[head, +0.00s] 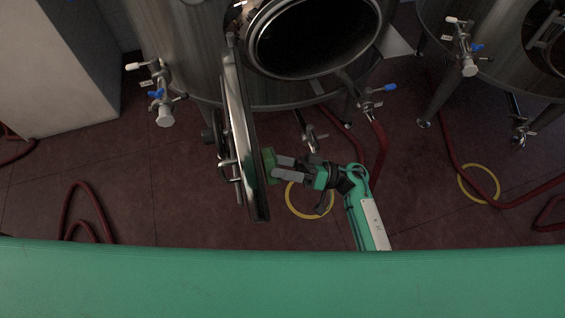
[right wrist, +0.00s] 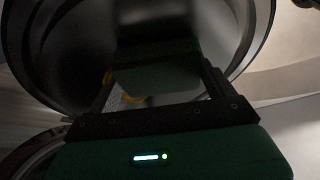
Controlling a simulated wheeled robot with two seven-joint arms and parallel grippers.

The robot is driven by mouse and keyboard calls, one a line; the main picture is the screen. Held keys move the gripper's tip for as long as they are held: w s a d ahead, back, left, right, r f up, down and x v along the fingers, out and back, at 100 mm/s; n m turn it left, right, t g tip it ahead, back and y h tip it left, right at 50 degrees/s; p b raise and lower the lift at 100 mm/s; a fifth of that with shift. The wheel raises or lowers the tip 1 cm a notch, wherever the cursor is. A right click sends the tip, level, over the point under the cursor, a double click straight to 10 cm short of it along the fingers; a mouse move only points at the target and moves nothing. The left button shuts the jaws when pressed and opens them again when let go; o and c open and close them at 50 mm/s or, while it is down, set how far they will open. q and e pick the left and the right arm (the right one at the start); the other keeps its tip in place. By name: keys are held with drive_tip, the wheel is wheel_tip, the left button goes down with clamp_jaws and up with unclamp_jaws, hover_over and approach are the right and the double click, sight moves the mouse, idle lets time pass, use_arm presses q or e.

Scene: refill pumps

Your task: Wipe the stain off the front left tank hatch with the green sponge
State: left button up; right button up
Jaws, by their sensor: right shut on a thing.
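The tank hatch door (head: 243,140) hangs swung open at the left of the round tank opening (head: 312,40) in the head view. The green sponge (head: 269,165) is between the fingers of my right gripper (head: 277,167), against or very close to the door's right face. In the right wrist view the sponge (right wrist: 155,68) is dark, in front of the round metal door (right wrist: 65,50). A dark patch shows above the sponge there; I cannot tell whether it is the stain or a shadow. My left gripper is not in view.
Red hoses (head: 375,150) and a yellow ring (head: 308,202) lie on the dark red floor. Another tank (head: 500,45) stands at the right, a pale cabinet (head: 55,65) at the left.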

drive_tip(key=shift+s+a+p, duration=0.15)
drive_tip(key=shift+a+p, duration=0.2)
drive_tip(key=shift+a, duration=0.35)
drive_tip(key=shift+s+a+p, duration=0.15)
drive_tip(key=shift+a+p, duration=0.15)
drive_tip(key=shift+a, duration=0.4)
